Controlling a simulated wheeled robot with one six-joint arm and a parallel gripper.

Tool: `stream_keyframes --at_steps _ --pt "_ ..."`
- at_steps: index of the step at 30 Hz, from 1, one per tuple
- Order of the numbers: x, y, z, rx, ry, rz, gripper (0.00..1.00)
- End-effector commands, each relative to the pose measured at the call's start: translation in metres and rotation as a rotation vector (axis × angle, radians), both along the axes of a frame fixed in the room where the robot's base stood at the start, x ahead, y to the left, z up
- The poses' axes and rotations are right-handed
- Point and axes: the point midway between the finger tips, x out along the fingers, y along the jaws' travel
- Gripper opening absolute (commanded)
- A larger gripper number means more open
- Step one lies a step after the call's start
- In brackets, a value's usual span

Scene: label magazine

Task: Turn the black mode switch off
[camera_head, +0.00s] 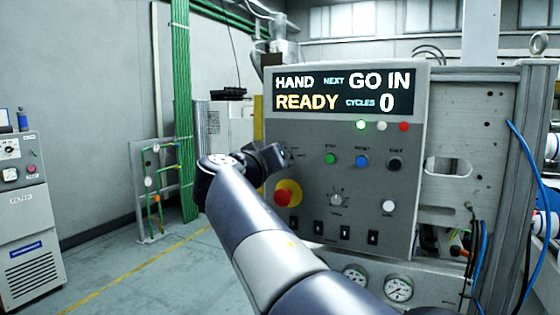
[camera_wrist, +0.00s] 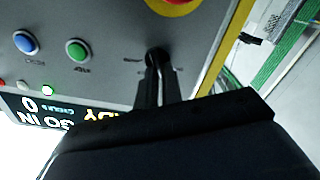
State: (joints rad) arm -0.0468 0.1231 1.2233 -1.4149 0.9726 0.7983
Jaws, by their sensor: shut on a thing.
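The black mode switch (camera_wrist: 157,54) sits on the grey control panel, between my fingertips in the wrist view. The fingers cover most of it, so its exact angle cannot be told. My gripper (camera_wrist: 158,82) is shut on it, pointing straight at the panel. In the head view my gripper (camera_head: 282,156) reaches the panel's upper left, below the display, and hides the switch. The display (camera_head: 345,92) reads HAND, NEXT GO IN, READY, CYCLES 0.
A green button (camera_head: 330,159), a blue button (camera_head: 362,161) and a black button (camera_head: 395,164) lie to the right. A red emergency stop (camera_head: 284,196) on yellow sits just below my gripper. A grey selector knob (camera_head: 336,199) is lower in the middle.

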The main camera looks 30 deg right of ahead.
Motion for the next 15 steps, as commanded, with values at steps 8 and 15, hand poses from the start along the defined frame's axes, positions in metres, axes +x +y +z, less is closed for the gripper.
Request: stream_keyframes --at_steps 8,15 --pt "0.0021 0.0017 -0.0011 -0.160 0.205 0.001 0.00" --pt "0.0032 0.0025 -0.0029 -0.283 0.364 0.000 0.00"
